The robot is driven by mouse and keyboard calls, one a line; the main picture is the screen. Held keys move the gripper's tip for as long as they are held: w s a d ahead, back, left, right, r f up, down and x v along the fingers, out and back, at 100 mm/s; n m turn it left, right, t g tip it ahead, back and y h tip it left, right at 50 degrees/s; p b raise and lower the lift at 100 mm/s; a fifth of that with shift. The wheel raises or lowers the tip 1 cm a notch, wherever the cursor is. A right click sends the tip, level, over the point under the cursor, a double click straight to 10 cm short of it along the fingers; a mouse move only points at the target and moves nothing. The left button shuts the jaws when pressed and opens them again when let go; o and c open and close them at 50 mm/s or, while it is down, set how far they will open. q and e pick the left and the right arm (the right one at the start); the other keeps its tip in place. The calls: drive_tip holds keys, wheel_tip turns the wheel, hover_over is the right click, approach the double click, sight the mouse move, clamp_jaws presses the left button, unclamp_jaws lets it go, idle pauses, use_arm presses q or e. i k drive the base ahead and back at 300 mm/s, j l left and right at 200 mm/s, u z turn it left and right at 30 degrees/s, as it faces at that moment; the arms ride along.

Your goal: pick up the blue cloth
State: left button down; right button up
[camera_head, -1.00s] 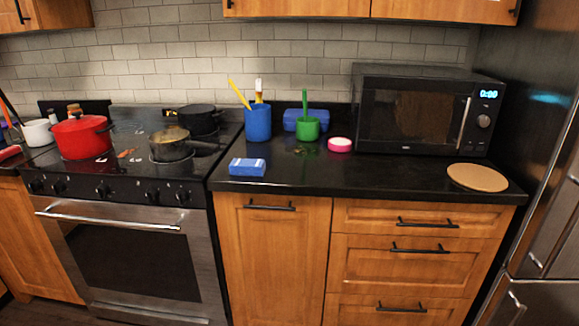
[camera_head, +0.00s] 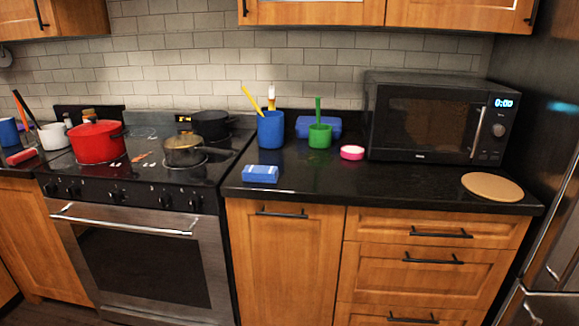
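A small blue block-like item with a pale edge (camera_head: 260,174) lies near the front left of the black counter; I cannot tell whether it is the blue cloth. Another blue object (camera_head: 330,126) sits further back by the wall, partly hidden behind a green cup (camera_head: 319,137). Neither of my grippers shows in the head view.
A blue cup with utensils (camera_head: 271,130), a pink round item (camera_head: 352,152), a microwave (camera_head: 436,118) and a tan round board (camera_head: 492,187) stand on the counter (camera_head: 400,184). The stove at left holds a red pot (camera_head: 97,143) and other pans. The counter's front middle is clear.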

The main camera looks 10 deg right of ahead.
sight(251, 172)
drive_tip(key=j+z, duration=0.1)
drive_tip(key=z, duration=0.6)
drive_tip(key=i+j+z, duration=0.1)
drive_tip(key=j+z, duration=0.2)
drive_tip(key=i+j+z, duration=0.1)
drive_tip(key=j+z, duration=0.15)
drive_tip(key=j, duration=0.2)
drive_tip(key=j+z, duration=0.2)
drive_tip(key=j, duration=0.55)
drive_tip(key=i, duration=0.05)
